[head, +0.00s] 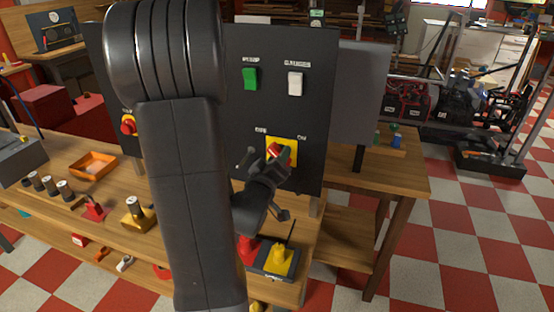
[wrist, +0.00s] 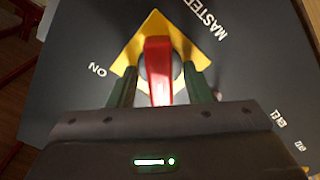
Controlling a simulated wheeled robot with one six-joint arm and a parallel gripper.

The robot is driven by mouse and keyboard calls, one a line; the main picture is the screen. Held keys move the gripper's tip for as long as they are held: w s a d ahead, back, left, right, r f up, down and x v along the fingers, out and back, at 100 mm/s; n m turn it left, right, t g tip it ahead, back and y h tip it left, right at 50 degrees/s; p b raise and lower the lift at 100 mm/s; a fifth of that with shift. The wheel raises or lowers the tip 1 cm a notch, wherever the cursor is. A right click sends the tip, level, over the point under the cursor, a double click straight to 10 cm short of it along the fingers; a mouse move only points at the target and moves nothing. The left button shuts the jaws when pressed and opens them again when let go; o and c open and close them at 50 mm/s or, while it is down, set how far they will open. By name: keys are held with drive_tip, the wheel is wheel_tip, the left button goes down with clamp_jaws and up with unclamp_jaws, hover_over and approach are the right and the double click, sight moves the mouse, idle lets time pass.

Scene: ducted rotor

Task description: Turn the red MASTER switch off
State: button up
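The red MASTER switch (head: 273,149) sits on a yellow square plate (head: 289,145) low on the dark panel (head: 313,110), with OFF printed at its upper left and ON at its upper right. My gripper (head: 279,157) is at the switch and hides part of it. In the wrist view the red handle (wrist: 159,68) stands between the two dark green fingers of my gripper (wrist: 161,88). A gap shows on each side of the handle, so the fingers are around it without visible contact. The ON label (wrist: 97,71) is left of the handle.
Above are a green switch (head: 250,78) and a white switch (head: 295,83). A red knob (head: 128,124) is on the panel's left. An orange tray (head: 93,165) and small parts lie on the bench.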

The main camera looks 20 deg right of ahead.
drive_tip(key=b+v, duration=0.1)
drive_tip(key=v, duration=1.3)
drive_tip(key=shift+w+d, duration=0.1)
drive_tip(key=p+x, duration=0.1)
drive_tip(key=x, duration=1.2)
drive_tip(key=shift+w+d, duration=0.25)
drive_tip(key=shift+w, duration=0.05)
